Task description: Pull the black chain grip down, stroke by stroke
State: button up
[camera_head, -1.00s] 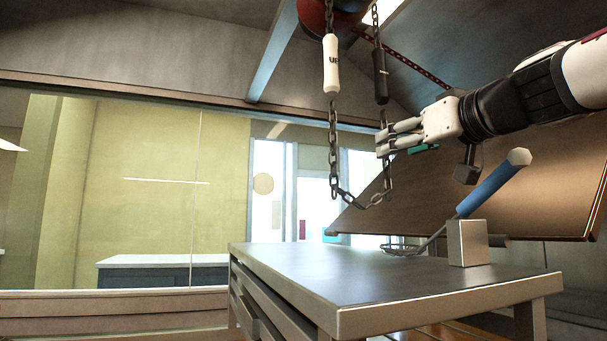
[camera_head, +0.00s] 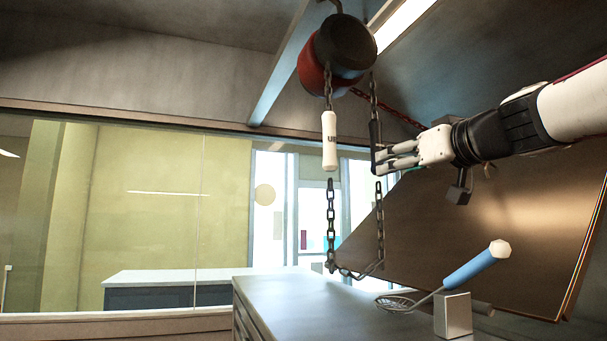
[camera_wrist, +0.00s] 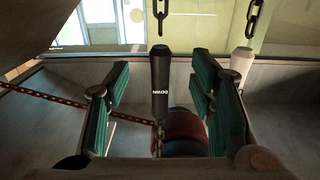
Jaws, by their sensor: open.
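The black chain grip (camera_head: 375,134) hangs upright on the right-hand run of the chain in the head view. In the wrist view the black grip (camera_wrist: 160,90), marked DOWN, stands between my two green finger pads with a gap on each side. My gripper (camera_head: 381,160) is open at the height of the grip's lower part, coming from the right. In the wrist view my gripper (camera_wrist: 160,88) holds nothing. The white grip (camera_head: 329,141), marked UP, hangs on the left-hand run; it also shows in the wrist view (camera_wrist: 241,65).
A red and black hoist (camera_head: 338,55) hangs above the grips. The chain loop (camera_head: 355,273) hangs over the counter (camera_head: 300,300). A blue-handled strainer (camera_head: 470,268) rests on a metal block (camera_head: 453,315). A large brown tilted panel (camera_head: 500,230) is behind my arm.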

aim_at(381, 147)
notch_tip(381, 147, up, 6)
jog(key=s+p, duration=0.2)
jog(key=p, duration=0.4)
jog(key=x, duration=0.5)
jog(key=f+x, duration=0.1)
jog(key=x, duration=0.2)
jog(key=shift+w+d+f+p, duration=0.1)
jog(key=shift+w+d+p, duration=0.1)
jog(key=shift+w+p, duration=0.2)
jog(key=shift+w+a+r, duration=0.2)
jog(key=shift+w, duration=0.3)
grip_shut()
jog(key=shift+f, duration=0.1)
